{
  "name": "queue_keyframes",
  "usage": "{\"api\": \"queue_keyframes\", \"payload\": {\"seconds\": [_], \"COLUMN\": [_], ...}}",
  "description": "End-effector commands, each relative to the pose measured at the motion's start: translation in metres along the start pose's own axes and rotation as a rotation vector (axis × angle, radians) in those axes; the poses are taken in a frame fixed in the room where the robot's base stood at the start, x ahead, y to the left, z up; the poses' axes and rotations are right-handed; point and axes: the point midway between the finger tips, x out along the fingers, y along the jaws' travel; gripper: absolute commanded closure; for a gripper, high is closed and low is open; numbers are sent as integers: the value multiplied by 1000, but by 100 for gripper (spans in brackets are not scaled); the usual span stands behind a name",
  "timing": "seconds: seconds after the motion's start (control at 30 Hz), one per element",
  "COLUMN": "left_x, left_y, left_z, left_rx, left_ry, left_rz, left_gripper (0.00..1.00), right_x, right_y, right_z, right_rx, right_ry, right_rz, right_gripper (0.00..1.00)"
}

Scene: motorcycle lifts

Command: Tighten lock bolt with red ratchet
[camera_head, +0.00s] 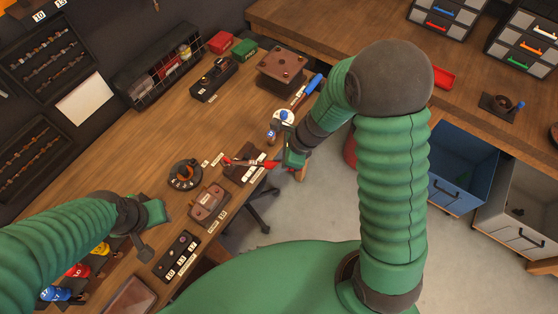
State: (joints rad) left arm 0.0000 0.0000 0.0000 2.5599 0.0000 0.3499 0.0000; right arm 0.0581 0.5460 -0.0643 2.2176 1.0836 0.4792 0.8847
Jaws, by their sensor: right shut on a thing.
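The red ratchet (268,166) lies roughly level over the front edge of the wooden bench, its head end (228,161) pointing left. My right gripper (285,165) is shut on its right end. The ratchet's head is over or beside a small dark brown block (243,169) with white number labels. The lock bolt is too small to make out, and I cannot tell whether the ratchet touches it. My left gripper (146,246) hangs over the near left part of the bench, apart from the ratchet; its jaws are too unclear to read.
A round dark fixture (185,175), a brown tray (209,204) and a dark numbered block (177,256) stand left of the ratchet. A blue-handled tool (307,91) lies behind. Colored bottles (78,269) stand near my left arm. Open drawers (463,170) stick out at right.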

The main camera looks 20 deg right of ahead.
Motion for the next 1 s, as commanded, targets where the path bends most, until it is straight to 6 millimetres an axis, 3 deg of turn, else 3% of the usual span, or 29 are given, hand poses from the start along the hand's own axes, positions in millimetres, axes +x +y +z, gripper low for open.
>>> {"api": "queue_keyframes", "payload": {"seconds": [0.33, 0.77, 1.0], "left_x": [26, 29, 44], "left_y": [0, 0, 0], "left_z": [6, 7, 10], "left_rx": [0, 0, 0], "left_ry": [0, 0, 0], "left_rz": [0, 0, 0], "left_gripper": [64, 64, 64], "right_x": [5, 3, 9], "right_y": [32, 40, 60], "right_z": [4, 5, 12], "right_rx": [179, 224, 342], "right_ry": [-2, -1, -1], "right_rz": [-78, -97, -150], "right_gripper": [100, 100, 100]}}
